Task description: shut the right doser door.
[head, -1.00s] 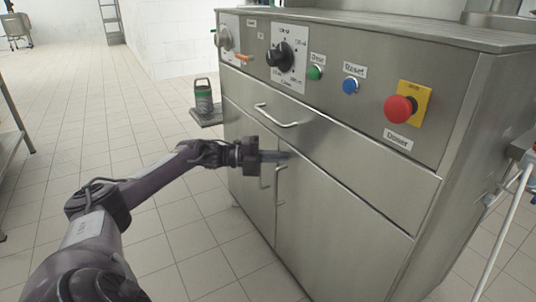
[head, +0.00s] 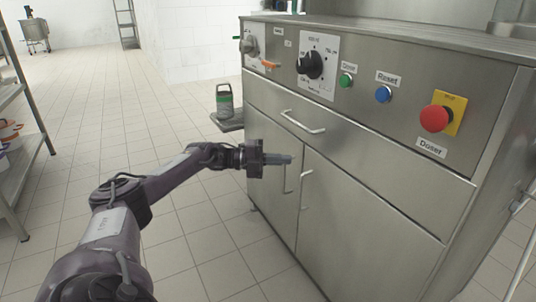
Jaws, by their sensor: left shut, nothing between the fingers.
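The steel doser cabinet fills the right half of the head view. Its right door (head: 360,235) lies flush with the cabinet front, as far as I can see, and has a thin vertical handle (head: 306,190) near its left edge. The left door (head: 267,165) beside it also looks flush, partly hidden behind my gripper. My left gripper (head: 290,159) is shut and empty. It points right, in front of the upper part of the doors near the seam between them; I cannot tell whether it touches. My right gripper is out of view.
Above the doors is a drawer with a bar handle (head: 303,122). The panel carries a black dial (head: 310,65), a green button, a blue button (head: 383,94) and a red emergency knob (head: 434,118). A shelf rack (head: 22,140) stands at left. The tiled floor between is free.

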